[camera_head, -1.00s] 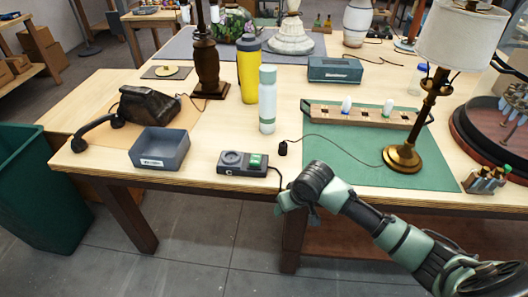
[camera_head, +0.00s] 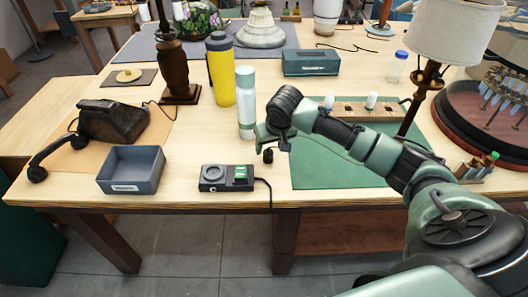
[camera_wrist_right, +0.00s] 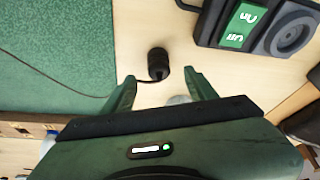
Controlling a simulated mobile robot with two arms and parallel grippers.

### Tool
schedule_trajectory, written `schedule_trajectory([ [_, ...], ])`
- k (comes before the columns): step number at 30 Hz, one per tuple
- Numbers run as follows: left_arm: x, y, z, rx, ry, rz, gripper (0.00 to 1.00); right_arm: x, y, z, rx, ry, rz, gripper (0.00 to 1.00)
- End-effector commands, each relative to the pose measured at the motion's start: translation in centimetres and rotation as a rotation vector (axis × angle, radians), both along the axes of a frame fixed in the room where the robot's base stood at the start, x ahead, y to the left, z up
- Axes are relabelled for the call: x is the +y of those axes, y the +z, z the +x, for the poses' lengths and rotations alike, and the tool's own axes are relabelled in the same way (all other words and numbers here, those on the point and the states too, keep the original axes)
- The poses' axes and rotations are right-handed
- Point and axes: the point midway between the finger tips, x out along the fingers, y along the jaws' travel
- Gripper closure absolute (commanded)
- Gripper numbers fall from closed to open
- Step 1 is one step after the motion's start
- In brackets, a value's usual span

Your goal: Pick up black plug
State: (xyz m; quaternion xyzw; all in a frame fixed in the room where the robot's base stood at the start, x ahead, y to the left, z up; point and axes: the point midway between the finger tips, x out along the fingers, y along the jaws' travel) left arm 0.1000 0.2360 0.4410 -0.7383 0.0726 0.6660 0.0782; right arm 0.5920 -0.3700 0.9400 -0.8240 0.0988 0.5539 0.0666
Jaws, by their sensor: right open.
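The black plug (camera_wrist_right: 158,64) stands on the light wood tabletop beside the edge of the green mat, with its thin cord running off to the left in the right wrist view. In the head view the plug (camera_head: 268,156) shows just below my right gripper (camera_head: 272,142). In the right wrist view my right gripper (camera_wrist_right: 160,88) is open, with the plug just beyond and between its fingertips, not gripped. The lamp (camera_head: 428,75) with a white shade stands on the green mat (camera_head: 330,172), its base hidden behind my right arm. My left gripper is not in view.
A tester box with a green switch (camera_head: 228,178) sits left of the plug, and it also shows in the right wrist view (camera_wrist_right: 243,22). A white bottle (camera_head: 246,115) stands close behind the plug. A grey tray (camera_head: 131,170) and a black telephone (camera_head: 112,122) are further left.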

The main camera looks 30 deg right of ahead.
Motion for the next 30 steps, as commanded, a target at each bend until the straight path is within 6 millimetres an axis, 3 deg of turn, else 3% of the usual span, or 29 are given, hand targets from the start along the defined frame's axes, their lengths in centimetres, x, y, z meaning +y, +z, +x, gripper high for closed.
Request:
schedule_trajectory([
  [9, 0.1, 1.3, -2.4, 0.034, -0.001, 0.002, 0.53, -0.5, -3.7, 1.7, 0.003, 0.001, -0.001, 0.43],
  [15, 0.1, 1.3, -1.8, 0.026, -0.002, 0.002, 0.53, -0.6, -5.7, 2.5, 0.000, 0.002, -0.001, 0.43],
  [22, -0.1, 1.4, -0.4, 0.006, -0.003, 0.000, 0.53, -0.7, -5.9, 2.5, -0.002, 0.004, -0.002, 0.43],
  [28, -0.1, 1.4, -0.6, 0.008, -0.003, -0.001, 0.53, -0.7, -5.9, 2.5, 0.000, 0.003, -0.003, 0.98],
  [30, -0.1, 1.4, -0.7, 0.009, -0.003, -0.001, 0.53, -0.7, -5.9, 2.5, -0.001, 0.002, -0.002, 1.00],
])
